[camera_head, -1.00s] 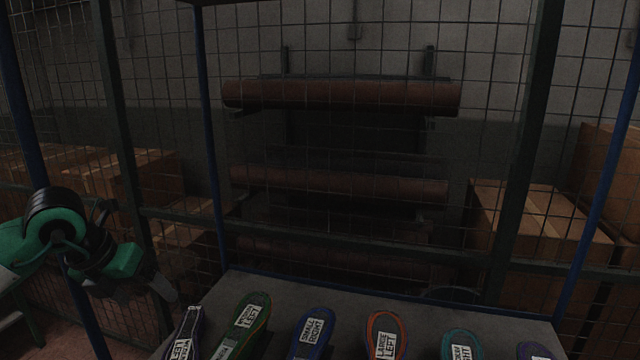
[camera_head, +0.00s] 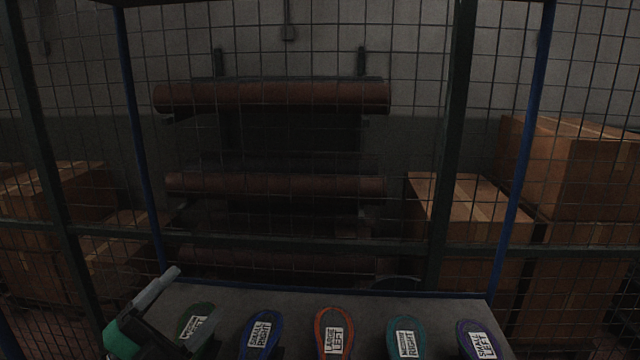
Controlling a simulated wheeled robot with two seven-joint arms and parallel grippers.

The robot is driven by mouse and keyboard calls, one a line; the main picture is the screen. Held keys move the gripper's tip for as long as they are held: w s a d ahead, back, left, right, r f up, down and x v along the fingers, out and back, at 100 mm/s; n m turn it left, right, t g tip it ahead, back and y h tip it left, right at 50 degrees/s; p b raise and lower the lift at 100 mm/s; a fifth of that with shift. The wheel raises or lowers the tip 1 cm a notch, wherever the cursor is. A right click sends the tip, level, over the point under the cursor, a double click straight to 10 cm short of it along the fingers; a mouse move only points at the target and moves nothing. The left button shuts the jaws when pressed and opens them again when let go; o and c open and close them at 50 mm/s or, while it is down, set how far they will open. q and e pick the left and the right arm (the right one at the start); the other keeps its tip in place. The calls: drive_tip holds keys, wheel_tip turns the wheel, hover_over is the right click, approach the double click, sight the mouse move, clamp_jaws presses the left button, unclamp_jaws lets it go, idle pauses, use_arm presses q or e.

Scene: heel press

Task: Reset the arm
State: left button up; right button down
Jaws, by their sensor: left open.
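My left gripper (camera_head: 165,312) is at the lower left, over the left end of the grey table (camera_head: 300,299). It is open, with its fingers pointing up and to the right, and I see nothing between them. It partly covers a green sole labelled LEFT (camera_head: 193,325). To the right lie a blue sole marked SMALL RIGHT (camera_head: 262,330), an orange-rimmed sole marked LARGE LEFT (camera_head: 333,330), a teal sole marked RIGHT (camera_head: 406,335) and a purple sole marked SMALL LEFT (camera_head: 480,338). My right gripper is out of view.
A wire mesh fence (camera_head: 420,130) with dark posts stands behind the table. Blue uprights (camera_head: 140,150) rise at both table ends. Behind the mesh are brown rolls (camera_head: 270,96) and cardboard boxes (camera_head: 470,215). The space above the soles is clear.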

use_arm(q)
drive_tip(key=s+a+f+n+g+y, duration=0.15)
drive_tip(key=a+f+n+y, duration=0.25)
drive_tip(key=f+n+y, duration=0.6)
drive_tip(key=s+a+f+n+g+y, duration=0.15)
drive_tip(key=a+f+n+y, duration=0.25)
drive_tip(key=f+n+y, duration=0.55)
drive_tip(key=s+d+f+n+g+h, duration=0.1)
drive_tip(key=s+d+f+g+h, duration=0.15)
drive_tip(key=s+f+g, duration=0.5)
drive_tip(key=s+d+f+n+g+h, duration=0.1)
drive_tip(key=s+d+f+g, duration=0.2)
drive_tip(key=s+f, duration=0.8)
wheel_tip(320, 180, down, 37)
drive_tip(key=s+g+b, duration=0.1)
drive_tip(key=g+b, duration=0.1)
drive_tip(key=b, duration=0.5)
drive_tip(key=s+a+f+b, duration=0.2)
drive_tip(key=s+f, duration=0.7)
drive_tip(key=f, duration=0.3)
drive_tip(key=s+a+f+b, duration=0.2)
drive_tip(key=s+f+b, duration=0.1)
drive_tip(key=s+f, duration=0.7)
wheel_tip(320, 180, down, 4)
drive_tip(key=shift+s+r+g+b, duration=0.2)
drive_tip(key=shift+g+b, duration=0.15)
